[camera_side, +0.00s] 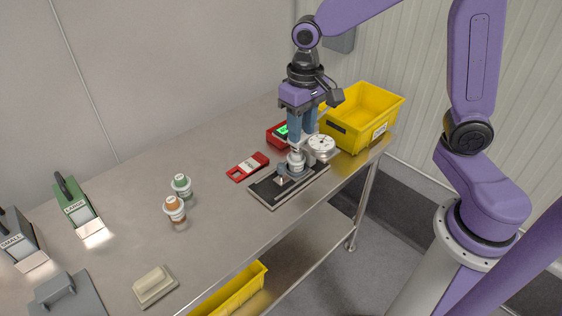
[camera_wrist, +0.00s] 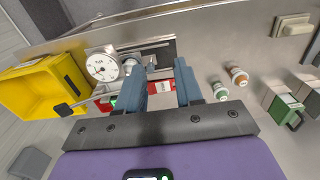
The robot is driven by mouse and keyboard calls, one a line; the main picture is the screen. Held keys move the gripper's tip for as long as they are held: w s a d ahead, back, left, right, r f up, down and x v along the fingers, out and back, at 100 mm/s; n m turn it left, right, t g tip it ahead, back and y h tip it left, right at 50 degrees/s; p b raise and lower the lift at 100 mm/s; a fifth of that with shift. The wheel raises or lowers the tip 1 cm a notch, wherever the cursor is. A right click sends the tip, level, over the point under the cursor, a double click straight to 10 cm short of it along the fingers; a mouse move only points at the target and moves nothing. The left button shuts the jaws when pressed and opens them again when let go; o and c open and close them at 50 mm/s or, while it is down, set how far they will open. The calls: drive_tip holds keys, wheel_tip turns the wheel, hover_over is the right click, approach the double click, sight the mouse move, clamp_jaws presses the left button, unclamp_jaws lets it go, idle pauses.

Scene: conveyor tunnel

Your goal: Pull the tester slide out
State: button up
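The tester (camera_side: 290,184) is a dark flat base on the bench with grey metal parts standing on it and a round white dial gauge (camera_side: 321,144) at its right. The dial also shows in the wrist view (camera_wrist: 102,67). A small metal piece (camera_side: 281,181) sits on the base's left part; I cannot tell for certain which part is the slide. My gripper (camera_side: 300,138) points down just above and behind the tester's metal parts. In the wrist view its blue fingers (camera_wrist: 166,64) are apart with nothing held between them. Their tips partly hide the tester.
A red device with a green screen (camera_side: 281,133) and a red-and-white tool (camera_side: 247,167) lie close by. A yellow bin (camera_side: 364,114) stands at right.

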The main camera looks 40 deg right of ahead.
sight(281, 165)
drive_tip(key=w+d+f+m, duration=0.2)
drive_tip(key=w+m, duration=0.1)
drive_tip(key=w, duration=0.3)
drive_tip(key=w+d+f+m, duration=0.1)
drive_tip(key=w+d+m, duration=0.2)
drive_tip(key=w+m, duration=0.15)
drive_tip(key=shift+n, duration=0.35)
drive_tip(key=f, duration=1.1)
drive_tip(key=w+f, duration=0.1)
drive_tip(key=f, duration=0.5)
drive_tip(key=shift+a+f, duration=0.1)
drive_tip(key=shift+f, duration=0.25)
clamp_jaws()
